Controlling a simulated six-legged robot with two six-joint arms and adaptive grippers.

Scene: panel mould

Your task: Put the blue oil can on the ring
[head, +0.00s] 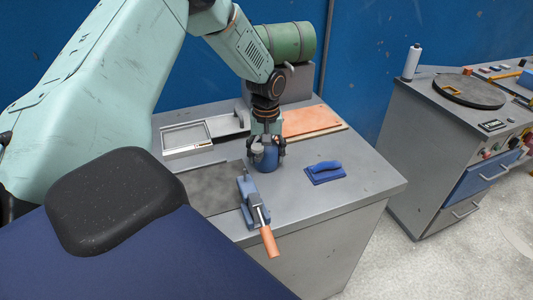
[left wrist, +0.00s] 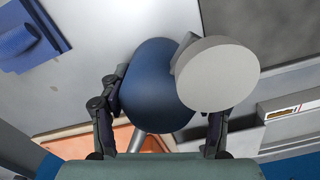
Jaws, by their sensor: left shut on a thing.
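The blue oil can (head: 267,160) stands upright at the bench's middle, with a grey round cap on it. In the left wrist view the blue can (left wrist: 148,80) shows from above, its grey cap (left wrist: 217,74) near the camera. My left gripper (head: 266,146) comes down from above, and its fingers sit on both sides of the can, shut on it. I cannot tell whether the can touches the bench. I see no clear ring on the bench around the can. My right gripper is not in view.
On the grey bench (head: 370,190) are a blue float (head: 325,172), a blue clamp with orange handle (head: 255,210), a grey tray (head: 187,137) and an orange board (head: 311,122). A second bench at right holds a dark round disc (head: 470,92) and white bottle (head: 411,62). The bench's right front is clear.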

